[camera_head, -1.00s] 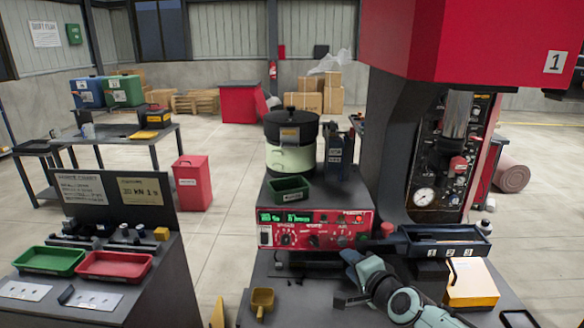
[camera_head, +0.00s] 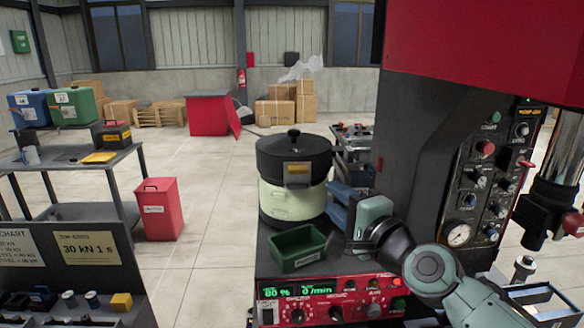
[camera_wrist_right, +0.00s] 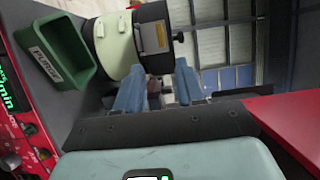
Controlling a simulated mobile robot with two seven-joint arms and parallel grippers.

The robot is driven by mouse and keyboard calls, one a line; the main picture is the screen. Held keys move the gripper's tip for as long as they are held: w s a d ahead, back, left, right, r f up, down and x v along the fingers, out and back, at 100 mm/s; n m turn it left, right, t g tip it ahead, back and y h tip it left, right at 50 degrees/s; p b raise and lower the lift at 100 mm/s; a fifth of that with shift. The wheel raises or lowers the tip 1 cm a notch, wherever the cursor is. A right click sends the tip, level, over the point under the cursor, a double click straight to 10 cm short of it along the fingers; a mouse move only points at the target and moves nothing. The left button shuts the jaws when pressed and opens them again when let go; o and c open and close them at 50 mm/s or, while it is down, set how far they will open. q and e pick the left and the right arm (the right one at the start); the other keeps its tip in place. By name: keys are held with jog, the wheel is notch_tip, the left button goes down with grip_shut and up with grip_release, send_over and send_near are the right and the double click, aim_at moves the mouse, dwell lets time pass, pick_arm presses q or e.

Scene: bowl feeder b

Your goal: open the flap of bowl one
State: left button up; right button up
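Bowl one, I take it, is the round feeder (camera_head: 292,200) with a cream body and black lidded top, standing on the red-fronted unit. A tan, label-like plate (camera_head: 297,169) on its front looks like the flap; it lies flat against the black upper part. In the right wrist view the feeder (camera_wrist_right: 118,46) and the tan plate (camera_wrist_right: 153,38) show at upper left, turned sideways. My right gripper (camera_head: 336,203) is just right of the feeder, its blue fingers (camera_wrist_right: 160,85) apart with nothing between them. Whether a finger touches the feeder I cannot tell. My left gripper is not in view.
A green tray (camera_head: 297,250) sits in front of the feeder, above the red control panel (camera_head: 330,300). A table stands behind. Open floor lies left of the feeder.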

aim_at(301, 173)
jog(key=p+x, duration=0.3)
jog(key=x, duration=1)
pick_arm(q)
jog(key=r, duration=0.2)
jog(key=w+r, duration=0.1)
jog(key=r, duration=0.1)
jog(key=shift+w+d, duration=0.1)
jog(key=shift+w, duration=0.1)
pick_arm(e)
jog(key=shift+s, duration=0.1)
jog(key=shift+d, duration=0.1)
grip_shut()
